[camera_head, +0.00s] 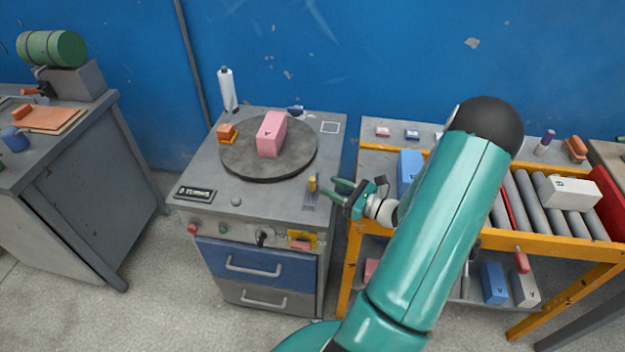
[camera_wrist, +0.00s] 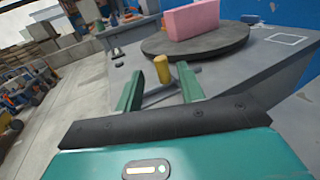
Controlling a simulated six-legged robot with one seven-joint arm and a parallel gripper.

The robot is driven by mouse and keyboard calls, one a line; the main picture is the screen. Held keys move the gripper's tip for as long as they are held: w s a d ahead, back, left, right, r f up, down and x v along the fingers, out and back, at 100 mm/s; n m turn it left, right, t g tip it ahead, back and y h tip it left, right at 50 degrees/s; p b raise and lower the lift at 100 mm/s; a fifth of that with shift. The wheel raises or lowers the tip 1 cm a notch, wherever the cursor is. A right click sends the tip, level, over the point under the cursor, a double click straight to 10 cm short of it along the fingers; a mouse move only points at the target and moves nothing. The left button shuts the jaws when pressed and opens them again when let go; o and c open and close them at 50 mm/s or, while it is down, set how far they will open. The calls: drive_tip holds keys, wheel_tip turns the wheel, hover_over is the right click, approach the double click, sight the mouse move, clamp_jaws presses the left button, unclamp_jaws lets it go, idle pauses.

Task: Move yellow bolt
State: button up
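The yellow bolt (camera_head: 312,183) is a small upright cylinder near the right front edge of the grey cabinet top. A small grey piece shows just below it. In the wrist view the yellow bolt (camera_wrist: 162,69) appears just beyond and between my green fingers. My gripper (camera_head: 338,190) is to the right of the bolt at the cabinet's right edge. Its two fingers are apart, and it is open and empty in the wrist view (camera_wrist: 160,88). The fingers do not appear to touch the bolt.
A white bottle (camera_head: 227,90) stands behind. A label display (camera_head: 194,194) lies at the front left. An orange-framed roller rack (camera_head: 550,238) stands at right.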

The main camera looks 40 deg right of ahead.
sight(315, 181)
drive_tip(key=x, duration=0.7)
drive_tip(key=shift+w+a+f, duration=0.1)
drive_tip(key=shift+w+f, duration=0.1)
drive_tip(key=shift+f, duration=0.2)
drive_tip(key=shift+c, duration=0.5)
clamp_jaws()
